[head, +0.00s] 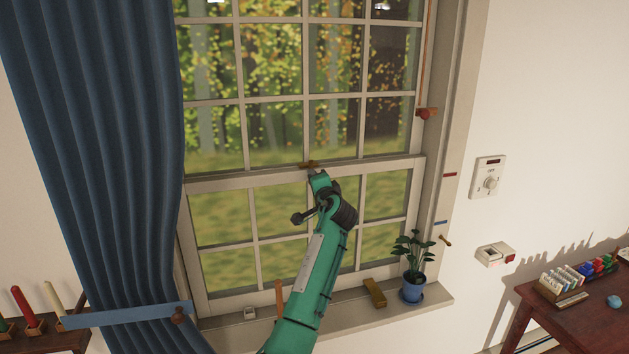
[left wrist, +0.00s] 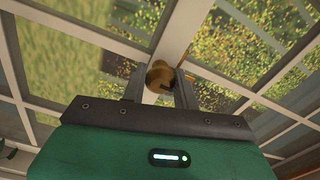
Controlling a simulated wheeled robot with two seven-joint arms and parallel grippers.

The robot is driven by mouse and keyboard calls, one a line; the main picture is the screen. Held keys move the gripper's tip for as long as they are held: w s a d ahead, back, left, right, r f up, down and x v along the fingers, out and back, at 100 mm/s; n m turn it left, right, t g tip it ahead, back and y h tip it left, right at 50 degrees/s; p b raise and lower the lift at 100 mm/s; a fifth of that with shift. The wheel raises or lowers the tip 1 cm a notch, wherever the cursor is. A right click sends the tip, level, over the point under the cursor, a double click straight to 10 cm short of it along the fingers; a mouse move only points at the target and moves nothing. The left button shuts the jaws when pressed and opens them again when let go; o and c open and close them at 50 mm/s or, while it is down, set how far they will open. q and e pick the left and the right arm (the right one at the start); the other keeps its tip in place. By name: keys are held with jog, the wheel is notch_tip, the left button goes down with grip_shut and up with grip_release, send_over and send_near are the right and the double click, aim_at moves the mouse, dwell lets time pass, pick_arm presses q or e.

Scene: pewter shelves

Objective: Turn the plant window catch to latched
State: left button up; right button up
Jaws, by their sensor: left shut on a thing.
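The brass window catch (head: 309,164) sits on the meeting rail in the middle of the window, above the sill with the potted plant (head: 411,270). My left gripper (head: 318,176) reaches up to it from below, and the arm covers part of the lower sash. In the left wrist view the catch (left wrist: 160,76) shows as a round brass piece between the two grey fingers of my left gripper (left wrist: 159,86), which is shut on it. A brass part sticks out past the right finger. I cannot tell how far the catch is turned. My right gripper is not in view.
A blue curtain (head: 95,120) hangs at the left, held by a blue band (head: 125,314). A brass block (head: 375,293) lies on the sill (head: 345,315). A wall dial (head: 488,180) and a dark red table (head: 570,310) are at the right.

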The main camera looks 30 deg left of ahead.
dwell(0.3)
pick_arm(q)
jog(key=o, duration=1)
jog(key=shift+w, duration=0.1)
jog(key=shift+d, duration=0.1)
jog(key=b+v, duration=0.5)
jog(key=v, duration=0.8)
jog(key=shift+s+d, duration=0.15)
jog(key=shift+s, duration=0.15)
